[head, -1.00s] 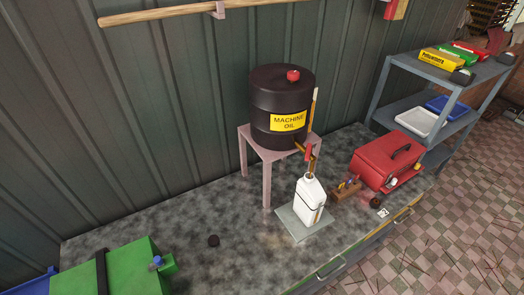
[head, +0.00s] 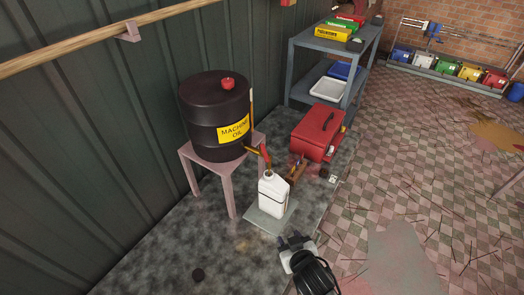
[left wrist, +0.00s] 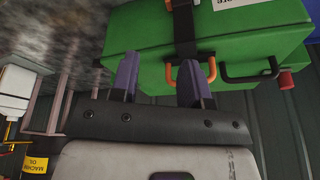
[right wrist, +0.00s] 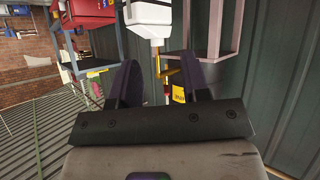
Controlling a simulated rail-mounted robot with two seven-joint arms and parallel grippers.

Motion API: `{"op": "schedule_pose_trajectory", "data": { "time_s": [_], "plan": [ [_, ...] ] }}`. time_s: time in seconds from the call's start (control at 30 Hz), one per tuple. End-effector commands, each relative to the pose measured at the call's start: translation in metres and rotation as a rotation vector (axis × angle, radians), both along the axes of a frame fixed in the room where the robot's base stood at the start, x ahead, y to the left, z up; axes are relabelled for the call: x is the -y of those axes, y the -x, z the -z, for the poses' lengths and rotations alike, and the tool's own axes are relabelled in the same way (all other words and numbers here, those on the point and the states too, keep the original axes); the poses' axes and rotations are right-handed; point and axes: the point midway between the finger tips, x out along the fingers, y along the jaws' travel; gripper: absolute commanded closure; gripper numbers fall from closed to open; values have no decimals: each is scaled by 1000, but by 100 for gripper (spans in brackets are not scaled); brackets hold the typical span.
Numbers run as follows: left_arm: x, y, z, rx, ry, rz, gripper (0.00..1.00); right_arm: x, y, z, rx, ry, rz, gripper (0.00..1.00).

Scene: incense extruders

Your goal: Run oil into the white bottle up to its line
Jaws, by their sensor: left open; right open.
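The black drum (head: 212,112) labelled "MACHINE OIL" stands on a pinkish stand. Its tap with a red handle (head: 265,157) is low on its front, above the white bottle (head: 272,197). The bottle stands upright on a grey plate (head: 258,220), its mouth beneath the tap. My left gripper (left wrist: 158,72) is open, facing a green box (left wrist: 225,40).
A red toolbox (head: 317,134) and a small wooden holder (head: 297,170) stand behind the bottle. A shelf unit (head: 326,60) with trays stands farther back. The bench left of the plate is mostly clear.

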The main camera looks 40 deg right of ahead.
Motion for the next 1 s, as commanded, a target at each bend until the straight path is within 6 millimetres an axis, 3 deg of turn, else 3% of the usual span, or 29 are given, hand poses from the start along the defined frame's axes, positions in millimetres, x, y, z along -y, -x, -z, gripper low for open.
{"op": "schedule_pose_trajectory", "data": {
  "time_s": [0.03, 0.1, 0.33, 0.53, 1.0],
  "plan": [
    [0, 1, -10, -3, 0, 0, 57, 8, -22, -24, 103, 19, 35, 57],
    [1, 3, -15, -8, 1, 2, 57, 17, -46, -48, 233, 45, 67, 57],
    [1, 3, -25, -8, 1, 2, 57, 28, -91, -101, 496, 103, 83, 57],
    [1, 3, -31, -7, 1, 0, 57, 33, -112, -114, 557, 118, 72, 57],
    [1, 2, -49, -6, 2, -1, 57, 69, -187, -113, 554, 118, 73, 57]
  ]
}}
